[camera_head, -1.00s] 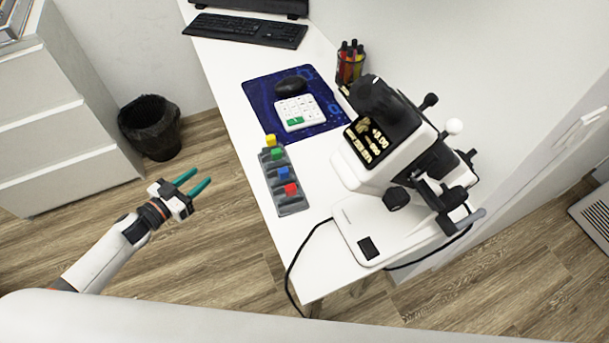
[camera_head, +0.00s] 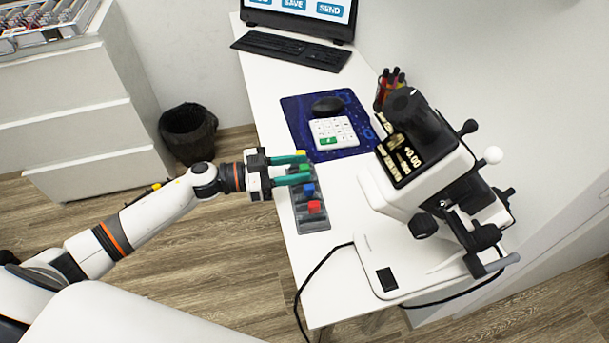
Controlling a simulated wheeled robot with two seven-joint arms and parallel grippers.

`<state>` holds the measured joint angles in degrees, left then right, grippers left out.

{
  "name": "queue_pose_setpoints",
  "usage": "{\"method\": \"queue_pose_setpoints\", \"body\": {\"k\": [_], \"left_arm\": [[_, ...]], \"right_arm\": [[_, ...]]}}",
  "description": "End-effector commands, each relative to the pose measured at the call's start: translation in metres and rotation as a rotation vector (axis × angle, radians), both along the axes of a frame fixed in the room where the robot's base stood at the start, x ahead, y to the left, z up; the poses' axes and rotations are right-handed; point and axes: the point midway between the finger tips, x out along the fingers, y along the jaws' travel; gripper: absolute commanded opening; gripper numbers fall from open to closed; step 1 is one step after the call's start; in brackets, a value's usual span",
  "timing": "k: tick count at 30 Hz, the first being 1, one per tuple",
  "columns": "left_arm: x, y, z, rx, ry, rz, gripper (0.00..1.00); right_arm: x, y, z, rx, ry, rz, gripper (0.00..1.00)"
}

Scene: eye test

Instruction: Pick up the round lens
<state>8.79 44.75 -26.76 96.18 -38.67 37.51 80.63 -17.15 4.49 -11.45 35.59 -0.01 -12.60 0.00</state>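I cannot make out a single round lens for sure. A case with rows of small items (camera_head: 60,38), perhaps lenses, lies on the drawer cabinet at the upper left, too small to tell apart. The rack also holds a blue block (camera_head: 308,190) and a red block (camera_head: 314,207). Contact cannot be told. My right gripper is not in view.
A white eye-test machine (camera_head: 420,185) stands on the desk (camera_head: 330,270) right of the rack. A white keypad (camera_head: 333,132) and black mouse (camera_head: 327,105) lie on a blue mat. Beyond are a pen cup, keyboard (camera_head: 290,50) and screen. A black bin (camera_head: 188,135) stands on the floor.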

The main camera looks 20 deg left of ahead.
Motion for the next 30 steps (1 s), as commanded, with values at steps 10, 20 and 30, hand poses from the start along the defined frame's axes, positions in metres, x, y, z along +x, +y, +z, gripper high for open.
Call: {"method": "queue_pose_setpoints", "body": {"k": [10, 20, 30], "left_arm": [[0.018, -0.035, -0.004, -0.001, 0.0, 0.0, 0.4], [0.017, -0.035, -0.004, -0.001, 0.0, 0.0, 0.17], [0.017, -0.034, -0.004, -0.001, 0.0, 0.0, 0.0]], "right_arm": [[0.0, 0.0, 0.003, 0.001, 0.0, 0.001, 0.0], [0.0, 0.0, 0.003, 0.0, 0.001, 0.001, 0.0], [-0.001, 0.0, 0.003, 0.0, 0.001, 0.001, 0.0]]}}
